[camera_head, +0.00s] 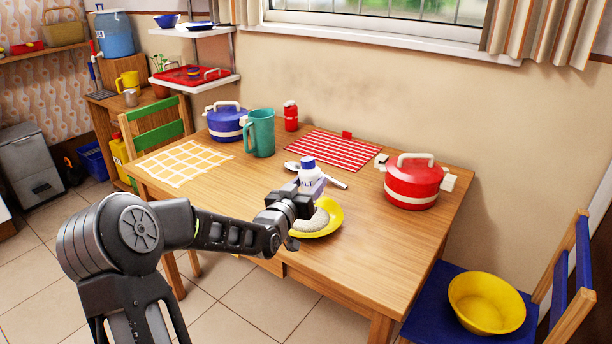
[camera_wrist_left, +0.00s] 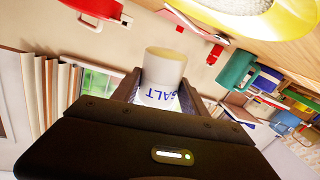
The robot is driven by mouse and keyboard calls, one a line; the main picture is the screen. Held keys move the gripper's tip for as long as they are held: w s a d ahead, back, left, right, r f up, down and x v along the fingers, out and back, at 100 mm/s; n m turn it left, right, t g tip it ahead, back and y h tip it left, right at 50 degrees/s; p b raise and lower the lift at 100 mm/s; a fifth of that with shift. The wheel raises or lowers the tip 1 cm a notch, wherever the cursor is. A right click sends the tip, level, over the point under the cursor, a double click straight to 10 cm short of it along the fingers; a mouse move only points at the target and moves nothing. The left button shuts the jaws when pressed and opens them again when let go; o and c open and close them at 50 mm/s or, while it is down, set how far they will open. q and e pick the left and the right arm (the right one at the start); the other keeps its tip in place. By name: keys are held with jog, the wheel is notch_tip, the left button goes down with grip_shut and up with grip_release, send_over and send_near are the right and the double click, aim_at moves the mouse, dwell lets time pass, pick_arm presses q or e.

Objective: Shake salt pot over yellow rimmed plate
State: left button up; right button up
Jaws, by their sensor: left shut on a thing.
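The salt pot (camera_head: 311,180) is white with a blue cap and blue lettering. My left gripper (camera_head: 300,200) is shut on it and holds it roughly upright, cap up, at the back left edge of the yellow rimmed plate (camera_head: 338,221) in the head view. In the left wrist view the salt pot (camera_wrist_left: 163,70) sits between the fingers, its lettering partly hidden by them. The plate (camera_wrist_left: 302,30) shows at that view's top right, apart from the pot. Its centre is pale, and the gripper covers its left part in the head view. My right gripper is not in view.
A red pot (camera_head: 412,184) stands right of the plate. A spoon (camera_head: 330,179) lies behind the salt pot, near a red striped mat (camera_head: 335,152). A teal jug (camera_head: 261,133) and blue pot (camera_head: 225,122) stand at back left. The table's front right is clear.

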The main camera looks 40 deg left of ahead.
pick_arm(q)
jog(key=d+n+h+p, duration=0.1)
jog(key=n+h+p, duration=0.1)
jog(key=n, duration=0.5)
jog(key=d+n+h+p, duration=0.1)
jog(key=n+p, duration=0.4)
jog(key=n, duration=0.2)
jog(key=n+g+h+p, duration=0.1)
jog(key=n+h+p, duration=0.1)
jog(key=n, duration=0.5)
jog(key=shift+d+f+h+p, duration=0.1)
jog(key=shift+d+h+p, duration=0.25)
jog(key=shift+p, duration=0.55)
jog(key=shift+d, duration=0.1)
